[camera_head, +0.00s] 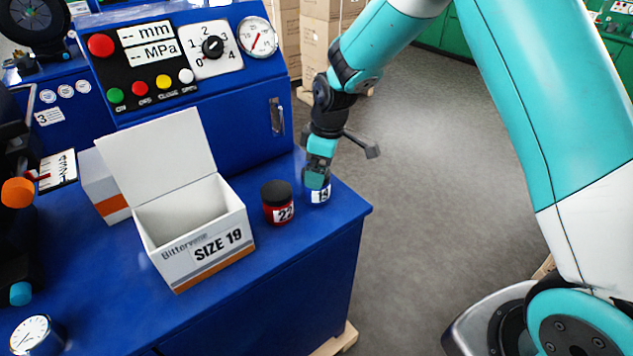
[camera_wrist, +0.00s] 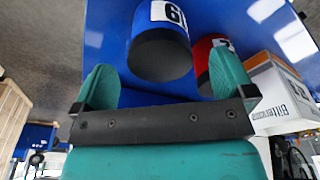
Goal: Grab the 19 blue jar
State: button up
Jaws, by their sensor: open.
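The blue jar with a white label reading 19 (camera_head: 319,195) stands on the blue bench top near its right corner. In the head view my gripper (camera_head: 317,178) is right over it and hides its upper part. In the wrist view the blue jar (camera_wrist: 160,48) shows its dark lid and part of its label, ahead of and between my open fingers (camera_wrist: 168,85). The fingers appear empty, with no clear contact on the jar. A red jar labelled 22 (camera_head: 277,203) with a black lid stands just left of the blue jar; it also shows in the wrist view (camera_wrist: 207,50).
An open white box marked SIZE 19 (camera_head: 212,248) stands left of the red jar. A blue control panel (camera_head: 180,58) rises behind the bench. A gauge (camera_head: 36,335) lies at the front left. The bench's right edge is close to the blue jar.

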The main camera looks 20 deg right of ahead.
jog(key=f, duration=0.1)
jog(key=f+p, duration=0.1)
jog(key=f, duration=0.1)
jog(key=a+f, duration=0.1)
jog(key=f, duration=0.1)
jog(key=shift+w+p, duration=0.35)
jog(key=shift+w, duration=0.05)
jog(key=shift+r, duration=0.1)
jog(key=c, duration=1.4)
